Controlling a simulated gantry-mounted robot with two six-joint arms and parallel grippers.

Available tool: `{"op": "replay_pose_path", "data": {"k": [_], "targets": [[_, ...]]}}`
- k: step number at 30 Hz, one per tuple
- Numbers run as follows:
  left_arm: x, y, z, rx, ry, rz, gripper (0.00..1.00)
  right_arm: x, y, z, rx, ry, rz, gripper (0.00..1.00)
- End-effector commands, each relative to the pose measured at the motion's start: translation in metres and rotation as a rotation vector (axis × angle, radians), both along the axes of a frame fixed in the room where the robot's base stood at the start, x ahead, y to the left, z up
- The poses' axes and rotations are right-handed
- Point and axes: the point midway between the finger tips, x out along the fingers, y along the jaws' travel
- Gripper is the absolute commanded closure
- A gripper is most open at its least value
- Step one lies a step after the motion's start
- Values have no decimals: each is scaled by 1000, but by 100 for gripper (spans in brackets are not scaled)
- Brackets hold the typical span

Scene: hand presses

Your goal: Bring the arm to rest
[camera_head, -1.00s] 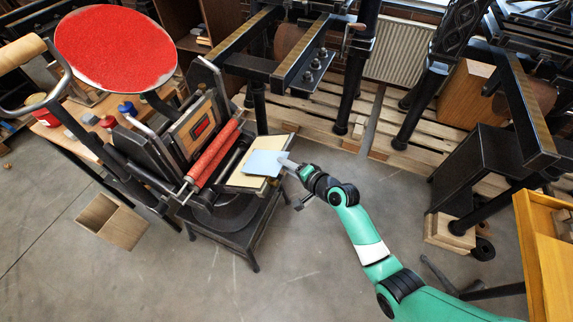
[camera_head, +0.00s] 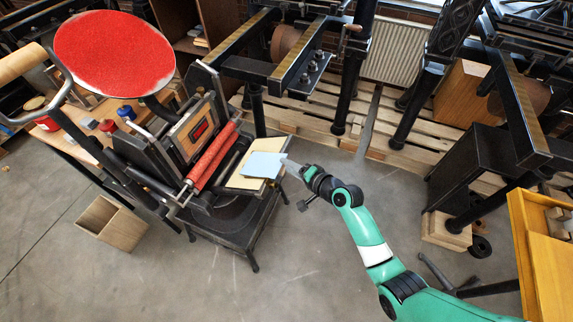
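My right arm comes in from the lower right. Its gripper (camera_head: 292,168) is at the right edge of a light blue card (camera_head: 263,165). The card lies on a cream board (camera_head: 243,182) at the right side of the hand press (camera_head: 193,135). The fingertips are small and seen from above, so I cannot tell whether they are open or shut, or whether they touch the card. The press has red rollers (camera_head: 213,157) and a round red disc (camera_head: 113,52) at its upper left. My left gripper is not in view.
An open wooden box (camera_head: 110,222) stands on the floor at the left. Dark iron press frames and wooden pallets (camera_head: 330,120) fill the back. A yellow cabinet (camera_head: 535,260) is at the right edge. The grey floor (camera_head: 310,265) in front is clear.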

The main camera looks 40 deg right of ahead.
Motion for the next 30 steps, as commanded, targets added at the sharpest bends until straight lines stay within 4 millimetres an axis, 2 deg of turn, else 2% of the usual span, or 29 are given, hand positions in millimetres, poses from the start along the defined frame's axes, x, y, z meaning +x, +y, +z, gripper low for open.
{"op": "replay_pose_path", "data": {"k": [15,30], "targets": [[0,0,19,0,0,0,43,-19,-9,13,1,0,0,62],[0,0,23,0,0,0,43,-24,-11,16,0,0,-1,62]]}}
